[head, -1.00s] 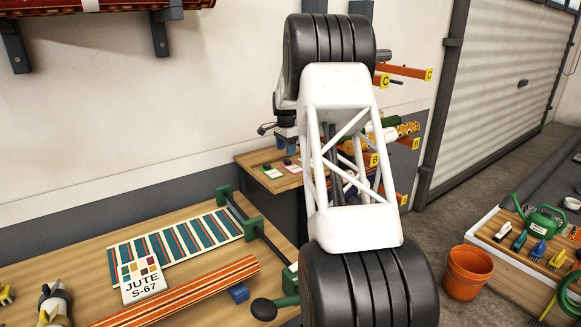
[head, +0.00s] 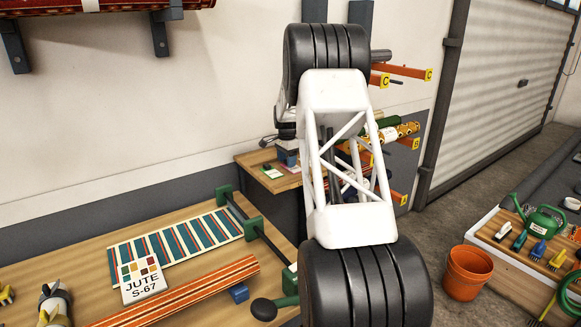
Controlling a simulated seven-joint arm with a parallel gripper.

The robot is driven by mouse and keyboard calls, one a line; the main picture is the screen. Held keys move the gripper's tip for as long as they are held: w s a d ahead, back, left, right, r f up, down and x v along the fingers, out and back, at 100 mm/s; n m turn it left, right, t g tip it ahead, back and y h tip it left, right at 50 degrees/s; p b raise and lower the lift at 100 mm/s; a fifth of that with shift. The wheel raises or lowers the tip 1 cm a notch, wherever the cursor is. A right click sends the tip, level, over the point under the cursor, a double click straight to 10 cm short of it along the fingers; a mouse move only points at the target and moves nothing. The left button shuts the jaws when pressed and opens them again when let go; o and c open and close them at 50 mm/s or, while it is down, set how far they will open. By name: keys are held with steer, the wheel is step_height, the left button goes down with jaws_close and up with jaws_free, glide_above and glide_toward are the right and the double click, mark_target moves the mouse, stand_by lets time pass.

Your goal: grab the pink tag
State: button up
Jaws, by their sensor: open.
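The pink tag (head: 292,168) lies on the small wooden side table at the back, and only a small part of it shows. A pale tag (head: 273,173) with a green and dark piece lies to its left. My gripper (head: 287,158) is at the end of my arm, just above and behind the pink tag in the picture. It is open, and nothing shows held in it. Its fingers are small and partly hidden by my arm, so I cannot tell whether they touch the tag.
The side table (head: 262,160) stands against the wall, its right part hidden by my arm. Orange rack arms with rolled rugs (head: 398,132) are at its right. A workbench (head: 85,262) with a striped rug and sample card (head: 141,281) fills the lower left.

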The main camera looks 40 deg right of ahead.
steer(key=shift+c, duration=0.4)
steer(key=c, duration=0.9)
steer(key=shift+r, duration=0.1)
steer(key=shift+r, duration=0.8)
step_height(320, 180, up, 2)
steer(key=shift+r, duration=0.1)
steer(key=s+a, duration=0.2)
steer(key=s, duration=0.2)
steer(key=s+a, duration=0.3)
steer(key=s, duration=0.2)
steer(key=s+a+r, duration=0.1)
steer(key=s+a, duration=0.1)
steer(key=s, duration=0.3)
steer(key=shift+s+a, duration=0.15)
steer(key=shift+a, duration=0.05)
